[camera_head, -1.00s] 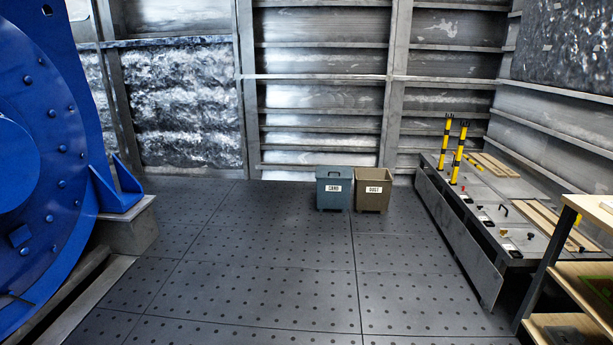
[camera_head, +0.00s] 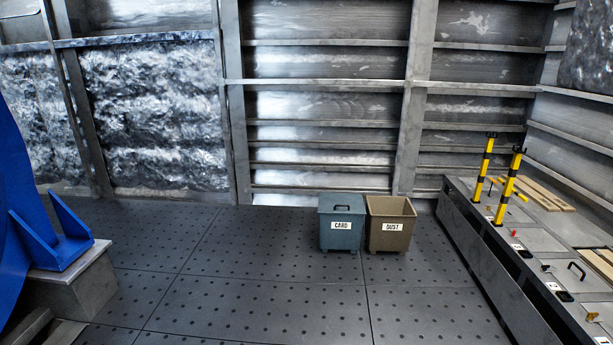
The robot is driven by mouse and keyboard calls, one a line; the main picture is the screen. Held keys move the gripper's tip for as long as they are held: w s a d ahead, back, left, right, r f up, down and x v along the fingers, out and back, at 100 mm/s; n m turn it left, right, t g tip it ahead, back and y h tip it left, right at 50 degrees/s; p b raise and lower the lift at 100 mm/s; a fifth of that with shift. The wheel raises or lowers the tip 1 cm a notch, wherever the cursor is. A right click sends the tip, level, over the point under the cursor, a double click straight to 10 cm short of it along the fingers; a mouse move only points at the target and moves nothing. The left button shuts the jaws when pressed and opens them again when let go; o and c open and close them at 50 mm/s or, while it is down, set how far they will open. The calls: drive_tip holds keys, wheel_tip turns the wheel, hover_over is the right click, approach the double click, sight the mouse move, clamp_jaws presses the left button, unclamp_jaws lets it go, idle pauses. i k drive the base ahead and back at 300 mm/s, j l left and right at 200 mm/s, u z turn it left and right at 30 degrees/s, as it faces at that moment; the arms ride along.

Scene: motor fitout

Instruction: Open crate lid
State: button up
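A blue-grey crate labelled CARD (camera_head: 341,224) stands on the dark floor ahead, near the far wall. Its lid (camera_head: 341,208) lies shut on top, with a dark handle on it. A brown bin labelled DUST (camera_head: 390,225) stands close to its right; its top looks open. My gripper is not in view.
A long grey bench (camera_head: 505,262) with yellow-and-black posts (camera_head: 508,187) runs along the right. A blue machine (camera_head: 45,235) on a grey block (camera_head: 72,290) stands at left. The perforated floor (camera_head: 250,290) between them is clear up to the crate.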

sight(331, 203)
drive_tip(key=i, duration=3.75)
drive_tip(key=i+l+u, duration=0.15)
drive_tip(key=i+u, duration=0.15)
drive_tip(key=i, duration=0.45)
